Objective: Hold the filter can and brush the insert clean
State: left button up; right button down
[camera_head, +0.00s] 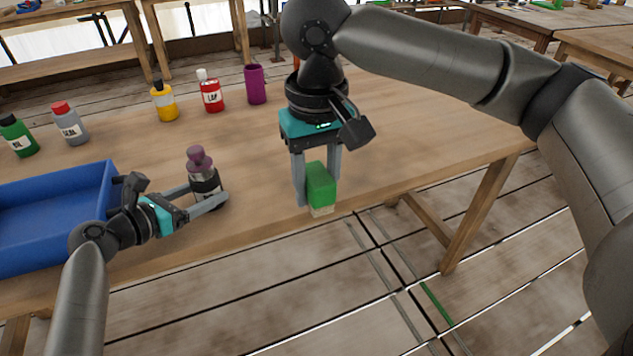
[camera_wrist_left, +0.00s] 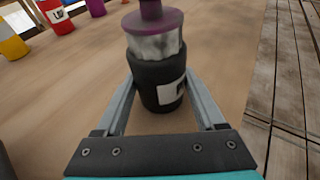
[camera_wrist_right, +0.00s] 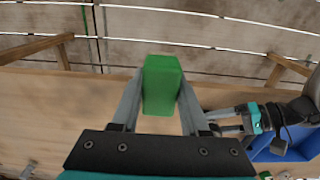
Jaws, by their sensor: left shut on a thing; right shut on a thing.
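The filter can (camera_head: 204,184) stands upright on the table, with a dark body, a pale label, a greyish-white insert and a purple top. My left gripper (camera_head: 208,200) is shut around its dark body; in the left wrist view the can (camera_wrist_left: 160,85) sits between the fingers, the whitish insert (camera_wrist_left: 156,46) showing above them. My right gripper (camera_head: 318,190) is shut on a green brush (camera_head: 320,184) with pale bristles (camera_head: 321,211) pointing down, near the table's front edge, right of the can. The right wrist view shows the green brush block (camera_wrist_right: 161,85) between the fingers.
A blue tray (camera_head: 112,190) stands at the left. Along the back are a green bottle (camera_head: 20,138), grey bottle (camera_head: 72,128), yellow bottle (camera_head: 164,104), red bottle (camera_head: 211,95) and purple cup (camera_head: 255,86). The wooden table (camera_head: 430,130) is clear at the right.

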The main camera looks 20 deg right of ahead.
jog(key=w+a+r+t, duration=0.1)
jog(key=w+a+r, duration=0.1)
jog(key=w+a, duration=0.3)
jog(key=w+a+r+t, duration=0.1)
jog(key=w+a+r, duration=0.1)
jog(key=w+a, duration=0.3)
jog(key=w+a+r+t, duration=0.1)
jog(key=w+a+r, duration=0.1)
jog(key=w+a, duration=0.3)
jog(key=shift+w+r+t, duration=0.2)
jog(key=shift+w, duration=0.65)
jog(key=shift+w+r+t, duration=0.2)
jog(key=shift+w, duration=0.65)
jog(key=shift+w+a, duration=0.1)
jog(key=shift+f, duration=1.9)
jog(key=shift+f, duration=0.75)
